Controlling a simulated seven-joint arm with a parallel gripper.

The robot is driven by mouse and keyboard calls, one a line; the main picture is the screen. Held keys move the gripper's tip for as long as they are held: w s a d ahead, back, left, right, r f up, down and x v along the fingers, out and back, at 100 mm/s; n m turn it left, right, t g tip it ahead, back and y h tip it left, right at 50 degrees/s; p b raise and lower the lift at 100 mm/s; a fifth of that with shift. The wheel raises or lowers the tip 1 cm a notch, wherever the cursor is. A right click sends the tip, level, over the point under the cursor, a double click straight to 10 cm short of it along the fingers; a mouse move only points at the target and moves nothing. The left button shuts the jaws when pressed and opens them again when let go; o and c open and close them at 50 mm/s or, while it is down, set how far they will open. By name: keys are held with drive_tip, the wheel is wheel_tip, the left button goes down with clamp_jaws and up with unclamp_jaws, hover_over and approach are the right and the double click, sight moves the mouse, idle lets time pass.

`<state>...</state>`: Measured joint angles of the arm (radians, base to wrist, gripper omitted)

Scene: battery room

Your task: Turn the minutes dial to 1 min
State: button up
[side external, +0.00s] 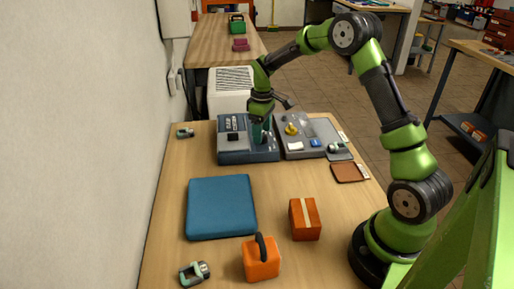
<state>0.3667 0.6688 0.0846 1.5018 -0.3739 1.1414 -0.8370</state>
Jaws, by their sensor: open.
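A blue-grey box with a dark top panel (232,137) stands at the far end of the wooden table. My gripper (262,143) points down over the right part of this box, its fingers at or just above the top. It is open. The minutes dial cannot be made out; my gripper covers part of the panel where a dial could be. A grey panel (304,147) beside it on the right carries a yellow knob (291,129), a white block and a blue block (315,142).
A blue flat pad (220,208), an orange box (304,219), an orange case with a dark handle (261,261) and a brown flat piece (349,172) lie nearer on the table (165,225). A small green-grey clamp-like item (194,273) lies front left. The wall is close on the left.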

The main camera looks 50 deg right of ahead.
drive_tip(key=c, duration=1.1)
drive_tip(key=shift+m, duration=2.9)
drive_tip(key=o, duration=1.1)
